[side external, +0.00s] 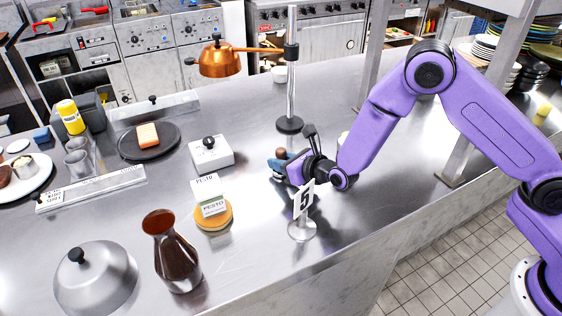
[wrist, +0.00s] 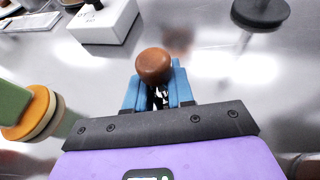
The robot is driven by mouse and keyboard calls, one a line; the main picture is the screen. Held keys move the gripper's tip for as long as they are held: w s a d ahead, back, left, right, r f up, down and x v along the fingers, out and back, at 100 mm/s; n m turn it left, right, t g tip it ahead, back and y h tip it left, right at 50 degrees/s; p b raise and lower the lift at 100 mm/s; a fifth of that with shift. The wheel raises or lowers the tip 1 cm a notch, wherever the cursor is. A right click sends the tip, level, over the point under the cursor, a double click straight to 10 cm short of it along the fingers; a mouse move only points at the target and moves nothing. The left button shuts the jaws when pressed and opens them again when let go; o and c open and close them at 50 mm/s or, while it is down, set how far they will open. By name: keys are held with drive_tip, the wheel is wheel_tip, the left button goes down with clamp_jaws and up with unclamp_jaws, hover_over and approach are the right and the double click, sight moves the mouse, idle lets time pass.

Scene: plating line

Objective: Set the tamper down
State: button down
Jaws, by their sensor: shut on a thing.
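The tamper shows as a round brown wooden knob (wrist: 154,65) between the blue fingers in the wrist view, with a bit of shiny metal below it. My gripper (wrist: 158,90) is shut on it. In the side view my gripper (side external: 279,170) is low over the steel counter, and a little of the brown knob (side external: 281,153) shows at its fingers. The tamper's base is hidden by the fingers, so I cannot tell whether it touches the counter.
A white block with a black knob (side external: 212,155) stands left of my gripper. The heat lamp's post base (side external: 290,125) is behind. Bare counter lies between them.

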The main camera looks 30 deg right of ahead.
drive_tip(key=shift+f, duration=0.25)
drive_tip(key=c, duration=1)
unclamp_jaws()
drive_tip(key=shift+r, duration=0.1)
drive_tip(key=shift+s+r, duration=0.1)
drive_tip(key=shift+r, duration=0.05)
drive_tip(key=v, duration=1.1)
drive_tip(key=shift+s+d+r, duration=0.1)
drive_tip(key=shift+s+r, duration=0.05)
drive_tip(key=shift+s, duration=0.2)
